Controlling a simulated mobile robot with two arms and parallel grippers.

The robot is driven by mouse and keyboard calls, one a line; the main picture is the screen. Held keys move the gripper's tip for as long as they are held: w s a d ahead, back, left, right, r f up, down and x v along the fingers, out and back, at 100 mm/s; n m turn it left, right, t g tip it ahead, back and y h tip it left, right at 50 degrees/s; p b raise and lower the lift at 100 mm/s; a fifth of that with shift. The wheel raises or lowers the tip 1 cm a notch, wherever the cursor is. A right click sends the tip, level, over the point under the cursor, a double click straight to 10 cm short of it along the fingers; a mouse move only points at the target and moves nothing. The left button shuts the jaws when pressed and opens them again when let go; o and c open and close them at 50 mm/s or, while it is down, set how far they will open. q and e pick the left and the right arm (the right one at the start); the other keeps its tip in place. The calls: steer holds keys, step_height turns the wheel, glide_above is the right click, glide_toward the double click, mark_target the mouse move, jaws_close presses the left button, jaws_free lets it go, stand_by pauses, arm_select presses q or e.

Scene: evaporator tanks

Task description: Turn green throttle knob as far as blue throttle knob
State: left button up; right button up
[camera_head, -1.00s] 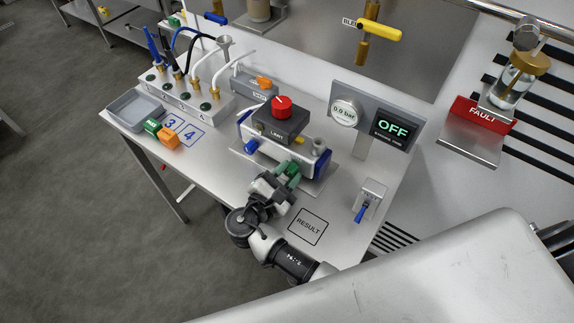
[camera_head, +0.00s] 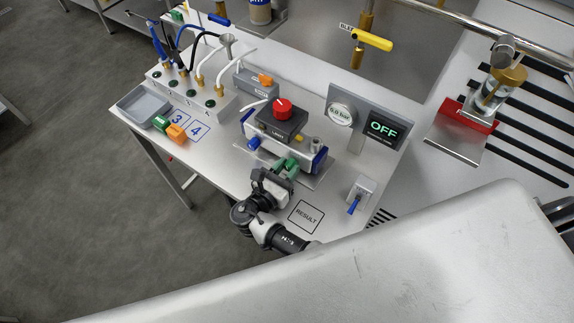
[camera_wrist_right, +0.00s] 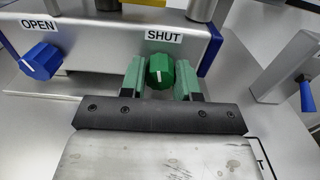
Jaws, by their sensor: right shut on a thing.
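The green throttle knob (camera_wrist_right: 160,72) is on the front of the grey valve block (camera_wrist_right: 105,58), under the label SHUT. My right gripper (camera_wrist_right: 160,80) is shut on it, with one green finger at each side; its white mark points roughly down. The blue throttle knob (camera_wrist_right: 40,61) is to the left, under the label OPEN. Its white mark points left and slightly down. In the head view, my right gripper (camera_head: 286,165) is at the block's near face and mostly hides the green knob. The blue knob (camera_head: 254,144) shows there left of the gripper. My left gripper is not in view.
A red knob (camera_head: 282,105) tops the dark box on the block. A gauge (camera_head: 341,114) and an OFF display (camera_head: 384,128) stand behind right. A blue-lever switch (camera_head: 358,197) is right of the RESULT square (camera_head: 306,217). Green and orange blocks (camera_head: 175,132) lie left.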

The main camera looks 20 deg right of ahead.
stand_by(0.4)
steer(key=o, duration=0.9)
steer(key=shift+d, duration=0.1)
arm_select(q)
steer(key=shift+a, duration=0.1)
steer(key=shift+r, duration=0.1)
